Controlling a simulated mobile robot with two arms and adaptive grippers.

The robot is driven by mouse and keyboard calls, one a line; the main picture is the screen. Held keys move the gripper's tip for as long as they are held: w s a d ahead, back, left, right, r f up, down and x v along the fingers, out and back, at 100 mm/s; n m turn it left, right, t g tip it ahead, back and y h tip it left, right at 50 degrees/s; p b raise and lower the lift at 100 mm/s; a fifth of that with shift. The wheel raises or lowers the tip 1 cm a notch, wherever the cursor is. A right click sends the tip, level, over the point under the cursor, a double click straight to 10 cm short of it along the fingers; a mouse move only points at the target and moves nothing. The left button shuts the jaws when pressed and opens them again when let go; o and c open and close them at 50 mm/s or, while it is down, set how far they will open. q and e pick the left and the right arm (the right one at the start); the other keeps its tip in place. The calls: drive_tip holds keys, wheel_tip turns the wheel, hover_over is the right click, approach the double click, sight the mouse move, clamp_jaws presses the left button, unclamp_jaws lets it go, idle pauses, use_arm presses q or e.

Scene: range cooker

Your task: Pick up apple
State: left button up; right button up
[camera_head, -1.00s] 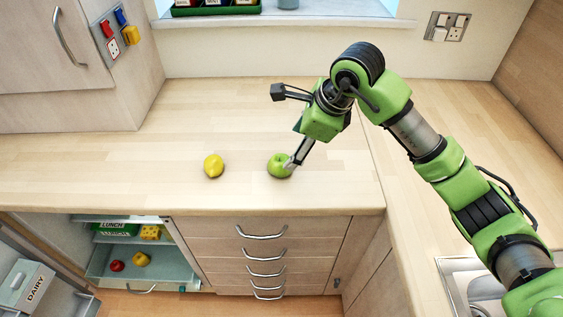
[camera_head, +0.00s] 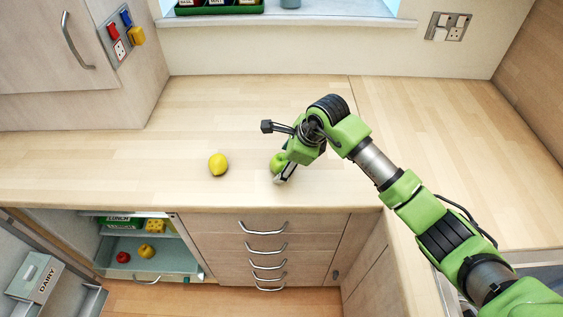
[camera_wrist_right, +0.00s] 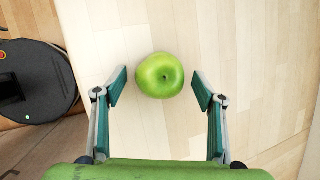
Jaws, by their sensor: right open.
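A green apple (camera_head: 278,160) sits on the wooden worktop near its front edge, partly hidden by my right gripper in the head view. My right gripper (camera_head: 280,177) is low over the worktop at the apple. In the right wrist view the apple (camera_wrist_right: 160,75) lies between the fingertips of the open right gripper (camera_wrist_right: 160,90), with a gap on each side. My left gripper is not in view.
A yellow lemon (camera_head: 218,164) lies on the worktop (camera_head: 120,170) left of the apple. Below are drawers (camera_head: 262,228) and an open fridge compartment (camera_head: 150,255) with food. The worktop behind the apple is clear.

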drive_tip(key=c, duration=1.3)
drive_tip(key=shift+o, duration=0.2)
drive_tip(key=shift+r, duration=0.1)
